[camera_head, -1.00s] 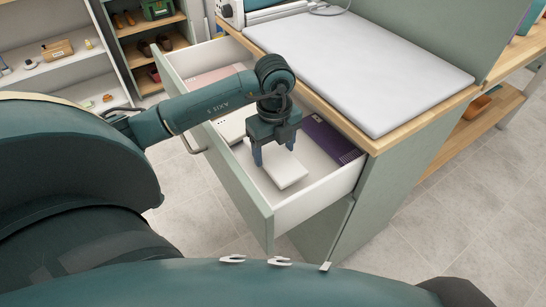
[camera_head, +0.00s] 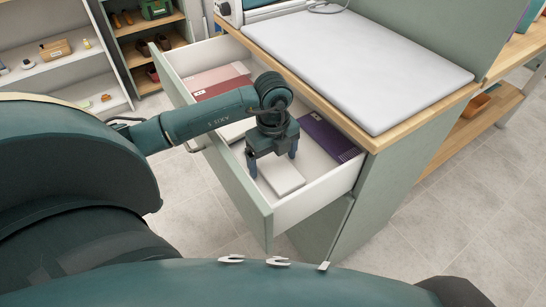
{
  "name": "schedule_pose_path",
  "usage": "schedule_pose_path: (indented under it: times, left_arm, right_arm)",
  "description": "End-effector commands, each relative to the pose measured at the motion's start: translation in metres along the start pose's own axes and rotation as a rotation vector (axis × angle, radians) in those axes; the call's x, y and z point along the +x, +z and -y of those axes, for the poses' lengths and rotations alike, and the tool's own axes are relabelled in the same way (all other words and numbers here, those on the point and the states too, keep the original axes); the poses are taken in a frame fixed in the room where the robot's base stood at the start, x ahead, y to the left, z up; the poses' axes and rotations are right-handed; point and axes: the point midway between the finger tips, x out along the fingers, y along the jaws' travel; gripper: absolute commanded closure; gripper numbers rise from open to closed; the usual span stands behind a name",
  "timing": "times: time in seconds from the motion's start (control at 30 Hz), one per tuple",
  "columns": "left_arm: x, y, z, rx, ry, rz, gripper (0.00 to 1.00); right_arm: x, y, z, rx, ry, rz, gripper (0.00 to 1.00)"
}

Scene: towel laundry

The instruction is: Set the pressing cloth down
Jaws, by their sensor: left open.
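A white, flat, folded piece, which looks like the pressing cloth (camera_head: 284,180), lies in the front right part of the open drawer (camera_head: 256,207). My left gripper (camera_head: 272,168) is open just over it, with its fingers pointing down and spread around its far end. The gripper hides that far end, and I cannot tell whether the fingers touch it. My right gripper is out of view.
The drawer also holds a purple folded piece (camera_head: 325,136) at the right and dark red (camera_head: 219,88) and pink (camera_head: 214,75) pieces at the back. My arm partly covers a white piece (camera_head: 236,130). A white board (camera_head: 355,65) lies on the counter above.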

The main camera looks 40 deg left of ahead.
Motion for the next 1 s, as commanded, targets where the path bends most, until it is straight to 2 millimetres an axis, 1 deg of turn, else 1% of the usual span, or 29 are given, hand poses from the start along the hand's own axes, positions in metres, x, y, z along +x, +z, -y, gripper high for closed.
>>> schedule_pose_path:
  times: [0.2,0.33,0.47,0.6,0.73,0.83,1.0]
  left_arm:
    - [-0.002,0.000,0.000,0.000,0.000,0.000,0.11]
    - [-0.013,0.001,0.001,0.000,-0.004,0.002,0.11]
    - [-0.038,0.001,0.001,0.001,-0.006,0.003,0.11]
    - [-0.069,0.001,0.001,0.000,-0.006,0.002,0.11]
    - [-0.095,0.001,0.001,0.000,-0.005,0.002,0.11]
    - [-0.109,0.000,0.001,0.000,-0.003,0.002,0.11]
    - [-0.122,0.000,0.000,0.000,-0.001,0.000,0.11]
  right_arm:
    - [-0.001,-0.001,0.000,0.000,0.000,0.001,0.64]
    - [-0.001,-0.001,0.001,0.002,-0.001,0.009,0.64]
    - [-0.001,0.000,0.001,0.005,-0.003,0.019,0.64]
    - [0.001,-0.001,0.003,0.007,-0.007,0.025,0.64]
    - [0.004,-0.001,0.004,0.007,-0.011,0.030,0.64]
    - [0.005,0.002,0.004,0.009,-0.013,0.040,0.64]
    - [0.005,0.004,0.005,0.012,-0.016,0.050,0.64]
